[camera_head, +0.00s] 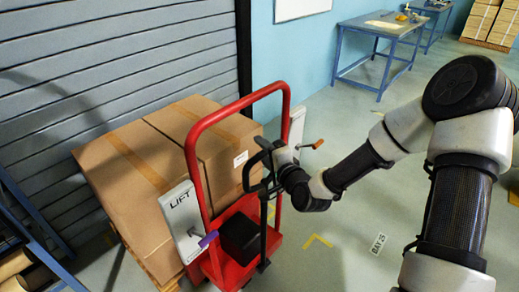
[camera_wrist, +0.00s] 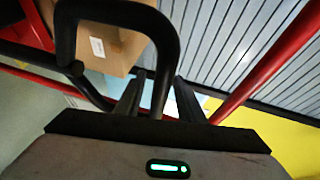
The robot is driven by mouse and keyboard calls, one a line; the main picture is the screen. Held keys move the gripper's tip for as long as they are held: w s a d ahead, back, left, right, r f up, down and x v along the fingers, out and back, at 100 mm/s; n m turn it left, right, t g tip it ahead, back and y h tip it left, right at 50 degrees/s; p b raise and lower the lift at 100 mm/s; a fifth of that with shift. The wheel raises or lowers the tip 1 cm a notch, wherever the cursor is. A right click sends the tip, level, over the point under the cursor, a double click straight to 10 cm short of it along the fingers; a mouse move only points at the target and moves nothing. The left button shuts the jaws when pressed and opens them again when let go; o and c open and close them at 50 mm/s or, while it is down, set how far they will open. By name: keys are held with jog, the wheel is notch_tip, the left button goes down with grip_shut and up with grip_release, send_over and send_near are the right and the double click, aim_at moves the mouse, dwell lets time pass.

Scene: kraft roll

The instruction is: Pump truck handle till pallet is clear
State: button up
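A red pallet truck (camera_head: 228,272) stands in the middle of the head view, with a tall red tube frame and a white LIFT plate (camera_head: 183,219). Its black pump handle (camera_head: 248,178) is a loop standing upright in front of the frame; it also fills the upper left of the wrist view (camera_wrist: 118,12). My gripper (camera_head: 268,160) is at the handle. In the wrist view its fingers (camera_wrist: 159,92) are on either side of the handle's bar and look shut on it. The wooden pallet (camera_head: 150,268) shows only at its edge under large cartons; its height above the floor is hidden.
Brown cartons (camera_head: 135,175) load the pallet before a grey shutter (camera_head: 120,50). An orange-ended lever (camera_head: 318,144) and a purple-tipped lever (camera_head: 208,239) stick out from the truck. A blue workbench (camera_head: 378,28) stands behind. Open floor lies to the right.

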jog(key=shift+x, duration=1.05)
grip_shut()
dwell(0.7)
